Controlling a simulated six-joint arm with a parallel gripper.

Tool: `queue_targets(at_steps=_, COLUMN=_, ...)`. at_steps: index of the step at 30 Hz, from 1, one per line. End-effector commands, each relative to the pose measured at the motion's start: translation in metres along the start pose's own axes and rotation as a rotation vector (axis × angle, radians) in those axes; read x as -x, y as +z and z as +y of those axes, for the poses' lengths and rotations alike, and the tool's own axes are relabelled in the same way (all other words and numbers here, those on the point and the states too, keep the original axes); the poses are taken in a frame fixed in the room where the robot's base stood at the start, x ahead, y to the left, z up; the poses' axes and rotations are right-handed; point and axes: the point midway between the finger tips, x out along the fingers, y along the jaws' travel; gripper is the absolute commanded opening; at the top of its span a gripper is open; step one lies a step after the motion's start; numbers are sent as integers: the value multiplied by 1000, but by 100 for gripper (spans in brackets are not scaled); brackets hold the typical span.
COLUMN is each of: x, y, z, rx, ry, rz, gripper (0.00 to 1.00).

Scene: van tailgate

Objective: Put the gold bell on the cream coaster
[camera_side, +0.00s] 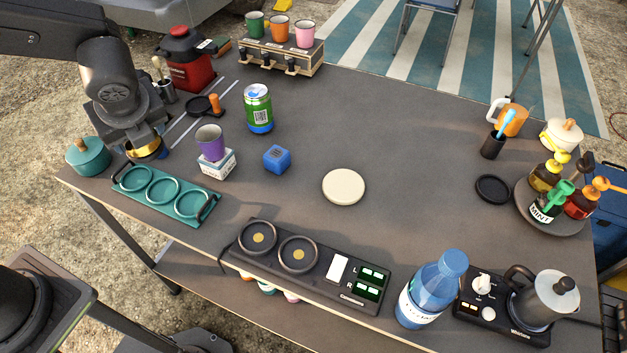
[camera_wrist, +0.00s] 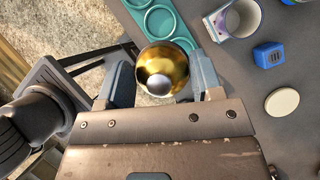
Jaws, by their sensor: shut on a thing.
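The gold bell (camera_wrist: 161,66) is between the two fingers of my gripper (camera_wrist: 163,84) in the wrist view, and the fingers are shut on it. In the side view the bell (camera_side: 144,148) hangs below my gripper (camera_side: 140,140) at the left end of the table, close to the teal three-ring tray. My arm hides part of it there. The cream coaster (camera_side: 344,187) lies flat and bare near the middle of the table. It also shows in the wrist view (camera_wrist: 282,102), to the right of my gripper.
The teal tray (camera_side: 207,207) and a teal pot (camera_side: 88,156) are near the bell. A purple cup (camera_side: 210,141) on a small box and a blue cube (camera_side: 277,159) stand between the bell and the coaster. A green can (camera_side: 258,108) is behind. The table around the coaster is clear.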

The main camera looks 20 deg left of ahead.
Motion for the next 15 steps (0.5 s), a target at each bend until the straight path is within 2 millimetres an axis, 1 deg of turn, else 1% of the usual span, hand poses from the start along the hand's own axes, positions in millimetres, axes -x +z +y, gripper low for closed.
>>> queue_targets(at_steps=1, x=1, y=-2, z=-10, rx=-32, ry=-17, rz=0, gripper=32)
queue_targets(at_steps=5, x=4, y=-6, z=-35, rx=-119, ry=-68, rz=0, gripper=32)
queue_targets(at_steps=8, x=7, y=-11, z=-60, rx=-206, ry=-117, rz=0, gripper=32)
queue_targets(at_steps=11, x=11, y=-17, z=-89, rx=-308, ry=-177, rz=-1, gripper=32)
queue_targets(at_steps=14, x=16, y=-25, z=-125, rx=-437, ry=-253, rz=0, gripper=32)
queue_targets(at_steps=15, x=18, y=-29, z=-141, rx=-495, ry=-287, rz=0, gripper=32)
